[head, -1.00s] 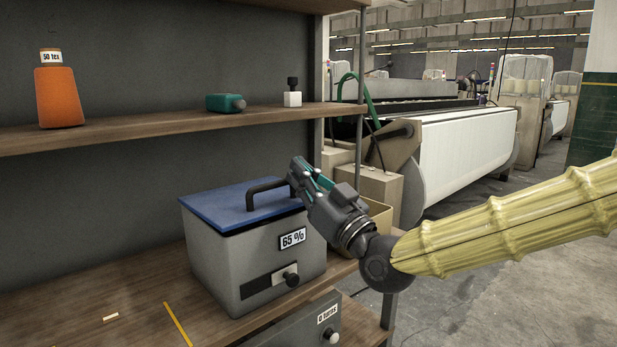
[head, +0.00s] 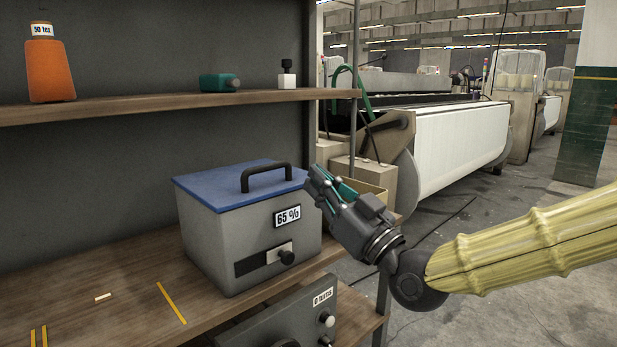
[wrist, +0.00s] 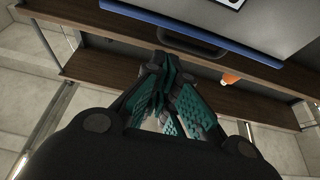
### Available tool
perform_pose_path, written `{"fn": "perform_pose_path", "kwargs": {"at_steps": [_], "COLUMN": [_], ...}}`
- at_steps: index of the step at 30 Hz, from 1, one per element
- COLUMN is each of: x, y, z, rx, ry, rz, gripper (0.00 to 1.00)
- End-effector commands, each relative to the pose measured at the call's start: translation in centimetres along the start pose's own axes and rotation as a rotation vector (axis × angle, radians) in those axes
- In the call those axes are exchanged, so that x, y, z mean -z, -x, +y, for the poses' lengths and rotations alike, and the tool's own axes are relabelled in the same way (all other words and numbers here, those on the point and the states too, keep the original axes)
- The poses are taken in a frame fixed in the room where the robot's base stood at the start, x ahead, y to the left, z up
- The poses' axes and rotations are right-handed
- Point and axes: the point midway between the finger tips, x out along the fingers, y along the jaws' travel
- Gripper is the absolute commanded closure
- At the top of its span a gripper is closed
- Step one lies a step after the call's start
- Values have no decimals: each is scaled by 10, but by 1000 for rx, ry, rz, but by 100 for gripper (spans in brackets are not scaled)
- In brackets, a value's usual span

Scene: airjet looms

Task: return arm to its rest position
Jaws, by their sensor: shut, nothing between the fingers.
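My gripper (head: 318,182) is shut and empty in the head view, just right of the grey box's upper right edge. It is apart from the black handle. In the wrist view my gripper's teal-padded fingers (wrist: 172,80) are together in the middle. My yellow-sleeved arm reaches in from the right. The grey box (head: 210,240) has a blue lid (head: 215,190), lying closed, with a black handle (head: 265,172) and a "65 %" label. The lid's handle (wrist: 190,42) also shows beyond my fingers in the wrist view.
The wooden shelf unit (head: 130,262) holds the box. Cardboard boxes (head: 362,180) stand behind my gripper. Floor to the right is open.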

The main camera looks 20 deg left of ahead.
Motion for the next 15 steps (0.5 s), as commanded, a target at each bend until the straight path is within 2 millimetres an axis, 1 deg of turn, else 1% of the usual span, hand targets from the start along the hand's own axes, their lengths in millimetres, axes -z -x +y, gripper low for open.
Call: {"fn": "perform_pose_path", "kwargs": {"at_steps": [1,3,6,11,13,14,15], "x": [-3,-4,-4,-5,-9,-13,-22], "y": [7,14,20,23,25,26,29], "z": [1,0,0,0,1,2,5], "rx": [1,3,5,6,3,-1,-8], "ry": [-1,-1,-3,-3,-7,-12,-20], "rz": [1,2,1,1,-8,-16,-32], "gripper": [100,100,100,100,100,100,100]}}
